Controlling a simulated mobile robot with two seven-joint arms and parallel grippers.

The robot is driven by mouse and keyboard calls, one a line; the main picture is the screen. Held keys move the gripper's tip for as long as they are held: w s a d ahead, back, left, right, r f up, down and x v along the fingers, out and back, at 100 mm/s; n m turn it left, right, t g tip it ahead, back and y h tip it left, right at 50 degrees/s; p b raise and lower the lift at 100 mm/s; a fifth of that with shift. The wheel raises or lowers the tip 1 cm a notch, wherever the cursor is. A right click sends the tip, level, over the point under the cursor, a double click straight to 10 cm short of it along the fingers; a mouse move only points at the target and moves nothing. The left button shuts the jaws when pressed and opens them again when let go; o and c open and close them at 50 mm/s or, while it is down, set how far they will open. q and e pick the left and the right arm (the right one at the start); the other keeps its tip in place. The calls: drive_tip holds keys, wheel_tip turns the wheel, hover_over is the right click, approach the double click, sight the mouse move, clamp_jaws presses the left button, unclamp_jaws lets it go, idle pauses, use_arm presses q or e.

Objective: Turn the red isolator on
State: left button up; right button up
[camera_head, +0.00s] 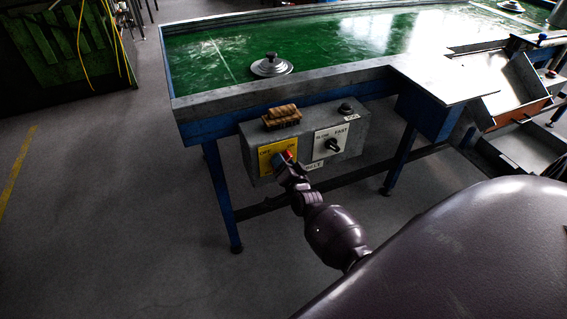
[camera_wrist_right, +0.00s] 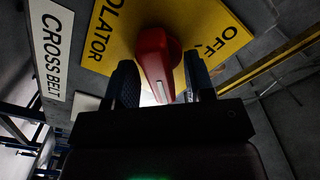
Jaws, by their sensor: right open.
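The red isolator handle (camera_wrist_right: 158,62) sits on a yellow plate (camera_wrist_right: 112,28) that reads "OLATOR" and "OFF" in the right wrist view. In the head view the yellow plate (camera_head: 267,158) is on the left of a grey control box, and a bit of the red handle (camera_head: 289,155) shows behind my gripper. My right gripper (camera_wrist_right: 160,82) is open, with one finger on each side of the red handle. I cannot tell whether the fingers touch it. In the head view my right gripper (camera_head: 284,165) hides part of the plate. My left gripper is not in view.
The grey box (camera_head: 251,143) hangs under the edge of a green-topped table (camera_head: 340,50). A white plate with a black SLOW/FAST knob (camera_head: 333,146) is just right of the isolator. A brush (camera_head: 281,117) lies on the box, beside a black button (camera_head: 346,108).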

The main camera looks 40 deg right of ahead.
drive_tip(key=p+v, duration=0.1)
drive_tip(key=v, duration=0.9)
drive_tip(key=shift+s+a, duration=0.2)
drive_tip(key=shift+s, duration=0.15)
drive_tip(key=s+a+n+g+y, duration=0.35)
drive_tip(key=a+n, duration=0.25)
drive_tip(key=n, duration=0.4)
drive_tip(key=s+a+f+n+g, duration=0.1)
drive_tip(key=s, duration=0.7)
drive_tip(key=s+a+f+n+g, duration=0.1)
drive_tip(key=s+a+f+g, duration=0.1)
drive_tip(key=s, duration=0.6)
drive_tip(key=shift+s+n, duration=0.25)
drive_tip(key=shift+n, duration=0.15)
